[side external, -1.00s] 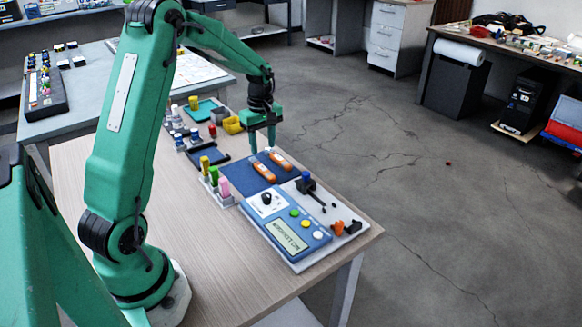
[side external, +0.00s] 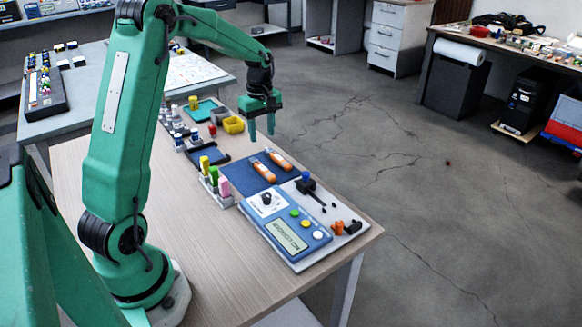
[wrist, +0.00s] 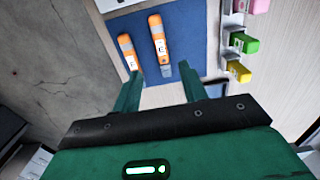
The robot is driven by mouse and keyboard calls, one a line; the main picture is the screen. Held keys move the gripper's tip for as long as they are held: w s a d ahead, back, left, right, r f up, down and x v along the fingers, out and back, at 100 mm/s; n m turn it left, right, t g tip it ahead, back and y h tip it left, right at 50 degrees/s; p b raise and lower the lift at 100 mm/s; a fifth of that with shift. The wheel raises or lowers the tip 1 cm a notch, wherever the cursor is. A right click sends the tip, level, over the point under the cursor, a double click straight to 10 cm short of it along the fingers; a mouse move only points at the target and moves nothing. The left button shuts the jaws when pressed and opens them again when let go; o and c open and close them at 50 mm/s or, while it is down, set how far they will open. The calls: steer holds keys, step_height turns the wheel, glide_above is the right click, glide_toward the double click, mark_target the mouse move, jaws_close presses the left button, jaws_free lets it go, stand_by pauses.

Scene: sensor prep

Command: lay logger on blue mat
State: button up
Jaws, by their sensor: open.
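Two orange loggers with white labels lie side by side on the blue mat (side external: 236,176); one logger (side external: 263,172) is nearer the mat's middle and the other (side external: 279,160) is close to its far edge. The wrist view also shows the mat (wrist: 195,25), the inner logger (wrist: 157,38) and the edge logger (wrist: 127,52). My gripper (side external: 261,137) is open and empty, raised above and behind the loggers, apart from them. In the wrist view its fingertips (wrist: 160,72) frame the space just below the loggers.
A blue-and-white meter (side external: 285,230) sits in front of the mat. The table's left front is clear.

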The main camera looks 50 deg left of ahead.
steer(key=s+d+r+m+t, duration=0.2)
steer(key=s+d+r+m, duration=0.55)
steer(key=d+r, duration=0.35)
steer(key=s+d+m+t, duration=0.3)
steer(key=s+d+m, duration=0.7)
steer(key=s+d, duration=0.1)
steer(key=shift+s+r+t, duration=0.3)
steer(key=shift+s+r, duration=0.05)
steer(key=shift+s, duration=0.45)
steer(key=shift+m, duration=0.25)
